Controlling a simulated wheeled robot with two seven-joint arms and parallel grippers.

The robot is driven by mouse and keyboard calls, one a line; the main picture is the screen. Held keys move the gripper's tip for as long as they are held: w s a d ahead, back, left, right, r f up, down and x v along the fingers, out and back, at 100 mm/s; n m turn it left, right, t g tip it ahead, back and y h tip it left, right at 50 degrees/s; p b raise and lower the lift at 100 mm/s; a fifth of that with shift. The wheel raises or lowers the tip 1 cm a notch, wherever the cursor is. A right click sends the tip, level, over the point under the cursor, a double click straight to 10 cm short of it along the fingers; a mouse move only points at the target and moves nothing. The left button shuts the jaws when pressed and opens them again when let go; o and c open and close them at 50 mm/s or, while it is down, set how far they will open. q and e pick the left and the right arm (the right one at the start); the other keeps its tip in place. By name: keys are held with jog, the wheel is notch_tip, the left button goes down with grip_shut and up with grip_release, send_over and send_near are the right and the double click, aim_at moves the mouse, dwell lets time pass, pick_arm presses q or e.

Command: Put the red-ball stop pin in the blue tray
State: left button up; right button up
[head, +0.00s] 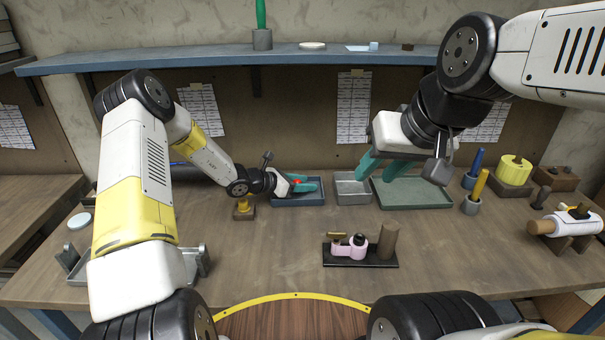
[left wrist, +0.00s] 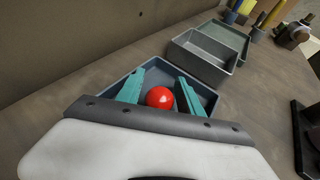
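The red-ball stop pin (head: 297,182) shows only as its red ball, at the blue tray (head: 299,203); the pin part is hidden. In the left wrist view the red ball (left wrist: 160,97) appears between my left gripper's teal fingers, with a gap on each side. My left gripper (head: 312,183) is open, its fingers over the blue tray (left wrist: 206,91). I cannot tell whether the pin rests on the tray floor.
A grey bin (head: 352,190) stands right beside the blue tray. A black stand with a pink part (head: 358,247) is at the front middle. Blue and yellow handles in cups, a yellow spool (head: 515,168) and a white roll (head: 573,223) are at the right. The front left-centre table is clear.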

pick_arm(q)
jog(key=shift+o, duration=0.3)
jog(key=shift+a+r, duration=0.1)
jog(key=shift+a, duration=0.05)
jog(key=v, duration=0.7)
jog(key=shift+s, duration=0.1)
jog(key=s+r+m+g+y, duration=0.3)
jog(key=s+r+m+g, duration=0.1)
jog(key=s+r+m, duration=1.15)
jog(key=s+a+r+m+t+y, duration=0.1)
jog(key=s+a+r+m+y, duration=0.2)
jog(key=s, duration=0.6)
jog(key=s+a+r+m+t+y, duration=0.2)
jog(key=s+a+r+m+y, duration=0.1)
jog(key=s+a+r+m, duration=0.3)
jog(key=s+a+r, duration=0.1)
jog(key=s+a, duration=0.1)
jog(key=s, duration=0.1)
jog(key=shift+a+r+y, duration=0.25)
jog(key=shift+a+y, duration=0.05)
jog(key=shift+a, duration=0.05)
